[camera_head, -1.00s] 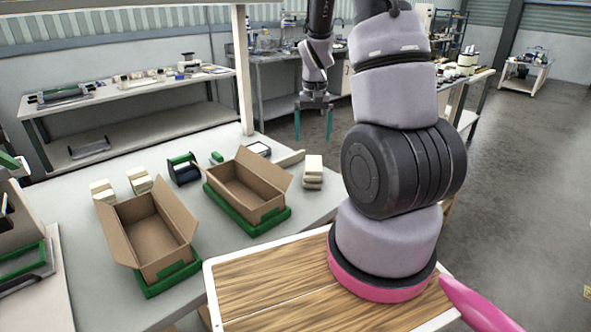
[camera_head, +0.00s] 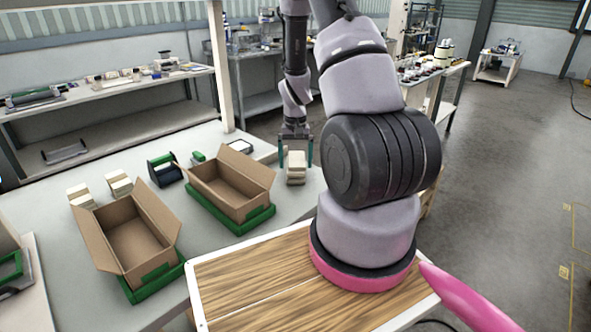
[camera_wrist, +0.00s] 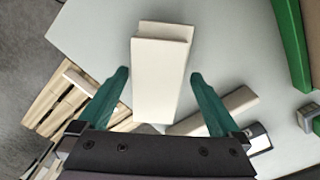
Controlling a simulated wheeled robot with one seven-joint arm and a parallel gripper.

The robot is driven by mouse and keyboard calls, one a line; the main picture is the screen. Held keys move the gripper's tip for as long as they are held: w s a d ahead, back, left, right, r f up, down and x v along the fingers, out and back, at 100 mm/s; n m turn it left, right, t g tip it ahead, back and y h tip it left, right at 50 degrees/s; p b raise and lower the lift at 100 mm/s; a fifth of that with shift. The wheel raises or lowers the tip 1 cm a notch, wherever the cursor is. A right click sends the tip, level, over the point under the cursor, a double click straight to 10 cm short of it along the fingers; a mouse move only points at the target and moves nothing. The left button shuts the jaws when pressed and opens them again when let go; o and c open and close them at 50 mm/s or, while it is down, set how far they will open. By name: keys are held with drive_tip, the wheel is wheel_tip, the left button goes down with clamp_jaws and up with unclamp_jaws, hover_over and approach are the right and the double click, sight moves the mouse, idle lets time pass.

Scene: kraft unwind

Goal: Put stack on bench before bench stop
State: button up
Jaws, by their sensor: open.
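A cream stack (camera_head: 296,174) of flat blocks stands near the right end of the grey bench (camera_head: 225,255). My gripper (camera_head: 296,155) is open and lowered around it, one green finger on each side. In the wrist view the stack (camera_wrist: 162,85) lies between the two fingers (camera_wrist: 160,88), with a visible gap on both sides. A pale wooden bar (camera_head: 268,155), which looks like the bench stop, lies on the bench behind the stack. It also shows in the wrist view (camera_wrist: 225,108), partly hidden by a finger.
Two open cardboard boxes (camera_head: 133,245) (camera_head: 232,185) sit on green trays left of the stack. Two more cream stacks (camera_head: 80,195) (camera_head: 119,184) and a dark green-topped holder (camera_head: 164,170) stand behind them. A white-framed post (camera_head: 222,70) rises at the bench's back edge.

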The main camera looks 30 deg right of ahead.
sight(295, 159)
clamp_jaws()
wheel_tip(295, 159, up, 9)
drive_tip(key=shift+r, duration=0.1)
drive_tip(key=shift+w+r+m, duration=0.2)
drive_tip(key=shift+r+m, duration=0.1)
drive_tip(key=shift+m, duration=0.1)
drive_tip(key=shift+w+a+r+m, duration=0.15)
drive_tip(key=shift+w+a+m, duration=0.1)
drive_tip(key=shift+m, duration=0.25)
drive_tip(key=w+f+m, duration=0.1)
drive_tip(key=f+m, duration=0.1)
drive_tip(key=f, duration=0.1)
drive_tip(key=w+a+f+m, duration=0.1)
drive_tip(key=f+m, duration=0.1)
drive_tip(key=f, duration=0.1)
drive_tip(key=w+f+m, duration=0.1)
drive_tip(key=f+m, duration=0.2)
drive_tip(key=f, duration=0.1)
drive_tip(key=shift+a, duration=0.15)
